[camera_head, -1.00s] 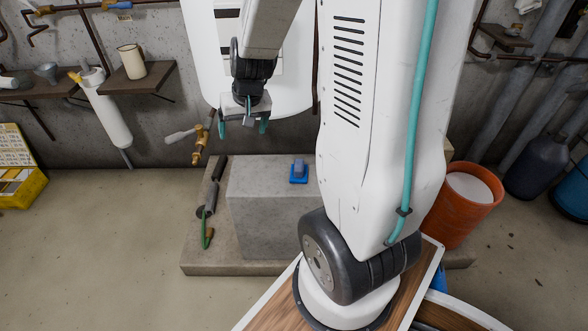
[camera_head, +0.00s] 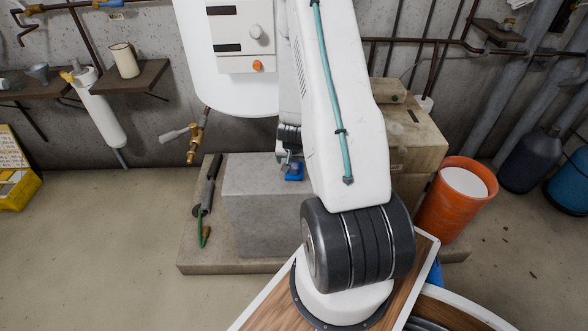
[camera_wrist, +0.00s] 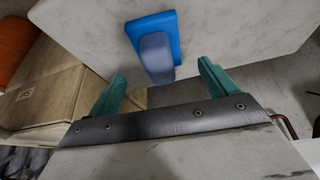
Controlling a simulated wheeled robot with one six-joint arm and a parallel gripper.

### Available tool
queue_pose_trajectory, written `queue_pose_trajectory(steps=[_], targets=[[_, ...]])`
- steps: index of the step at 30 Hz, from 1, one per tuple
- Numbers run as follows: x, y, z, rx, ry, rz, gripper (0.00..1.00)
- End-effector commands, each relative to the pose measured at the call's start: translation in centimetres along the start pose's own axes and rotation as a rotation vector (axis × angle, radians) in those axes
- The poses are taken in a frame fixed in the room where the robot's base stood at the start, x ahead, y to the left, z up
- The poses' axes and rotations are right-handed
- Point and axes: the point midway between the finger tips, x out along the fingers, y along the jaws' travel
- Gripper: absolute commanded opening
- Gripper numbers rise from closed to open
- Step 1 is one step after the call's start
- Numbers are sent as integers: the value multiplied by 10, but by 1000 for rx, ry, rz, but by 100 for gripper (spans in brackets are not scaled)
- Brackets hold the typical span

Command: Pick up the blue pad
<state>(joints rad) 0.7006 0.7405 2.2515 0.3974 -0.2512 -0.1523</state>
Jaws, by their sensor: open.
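The blue pad (camera_wrist: 171,27) lies flat on the top of a grey concrete block (camera_wrist: 225,25), with a grey-blue raised block or handle (camera_wrist: 156,55) on it. In the head view the pad (camera_head: 294,174) shows near the block's right part, partly hidden by my gripper and arm. My gripper (camera_wrist: 160,83) is open and empty, its two teal fingers spread to either side of the handle's near end in the wrist view. The fingertips are short of the pad in that picture; I cannot tell their height above it. In the head view my gripper (camera_head: 286,163) is small and partly hidden.
The concrete block (camera_head: 255,215) stands on a low plinth (camera_head: 200,258). A grey tool with a green end (camera_head: 205,215) lies left of it. A white tank (camera_head: 195,50) hangs behind.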

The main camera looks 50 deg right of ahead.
Motion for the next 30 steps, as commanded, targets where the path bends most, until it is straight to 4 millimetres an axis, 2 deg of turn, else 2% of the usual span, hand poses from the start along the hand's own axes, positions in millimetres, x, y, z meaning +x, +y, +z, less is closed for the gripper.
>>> queue_pose_trajectory(steps=[9, 18, 19, 24, 30], targets=[[42, 0, 8, 0, -2, 0, 85], [47, 0, 7, -1, 0, -1, 85], [47, 0, 7, -1, 0, -1, 82], [47, 0, 7, -1, -1, -1, 35], [47, 0, 7, -1, 0, -1, 35]])
